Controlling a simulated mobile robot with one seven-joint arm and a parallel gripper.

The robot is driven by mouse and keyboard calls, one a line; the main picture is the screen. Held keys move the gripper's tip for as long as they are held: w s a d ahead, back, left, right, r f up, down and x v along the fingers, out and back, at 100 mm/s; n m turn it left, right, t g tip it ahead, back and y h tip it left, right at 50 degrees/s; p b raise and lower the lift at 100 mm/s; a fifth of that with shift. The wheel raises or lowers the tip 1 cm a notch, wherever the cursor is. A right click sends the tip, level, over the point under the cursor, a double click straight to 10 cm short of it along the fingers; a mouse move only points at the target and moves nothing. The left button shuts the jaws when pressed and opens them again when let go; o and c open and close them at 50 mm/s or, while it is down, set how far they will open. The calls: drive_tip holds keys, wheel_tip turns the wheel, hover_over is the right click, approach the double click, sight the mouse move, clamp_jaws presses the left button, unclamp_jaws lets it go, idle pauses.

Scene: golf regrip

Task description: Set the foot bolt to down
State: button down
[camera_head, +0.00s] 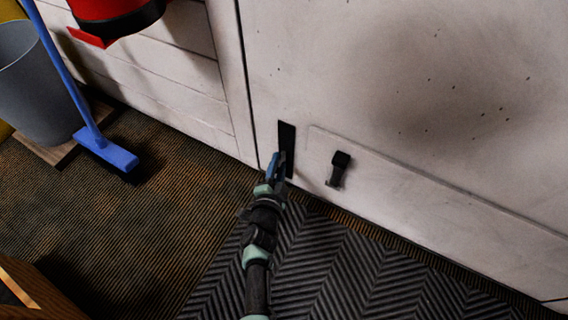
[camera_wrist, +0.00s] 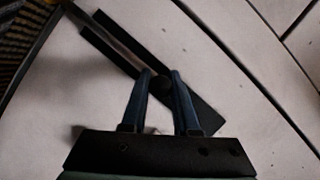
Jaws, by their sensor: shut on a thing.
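The foot bolt (camera_head: 287,137) is a narrow black plate set upright on the low part of the pale door, near its left edge. In the wrist view its plate (camera_wrist: 204,113) runs diagonally, with a grey rod (camera_wrist: 112,36) along it and a small dark knob (camera_wrist: 163,85) near the rod's end. My gripper (camera_head: 274,163) is at the plate's lower left side in the head view. In the wrist view its blue fingertips (camera_wrist: 161,76) are on either side of the knob and closed on it. The fingers partly hide the knob and plate.
A short black fitting (camera_head: 339,167) sticks out of the door to the right of the bolt. A dark chevron mat (camera_head: 335,265) lies before the door. A blue broom (camera_head: 106,150), a grey bin (camera_head: 38,90) and a red object (camera_head: 115,18) are at the left.

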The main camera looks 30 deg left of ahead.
drive_tip(key=shift+a+f, duration=0.1)
drive_tip(key=shift+f, duration=0.2)
drive_tip(key=c, duration=0.7)
unclamp_jaws()
drive_tip(key=shift+s+r, duration=0.1)
drive_tip(key=shift+s, duration=0.05)
drive_tip(key=p+v, duration=0.6)
drive_tip(key=v, duration=0.6)
drive_tip(key=shift+s+r, duration=0.1)
drive_tip(key=shift+s, duration=0.2)
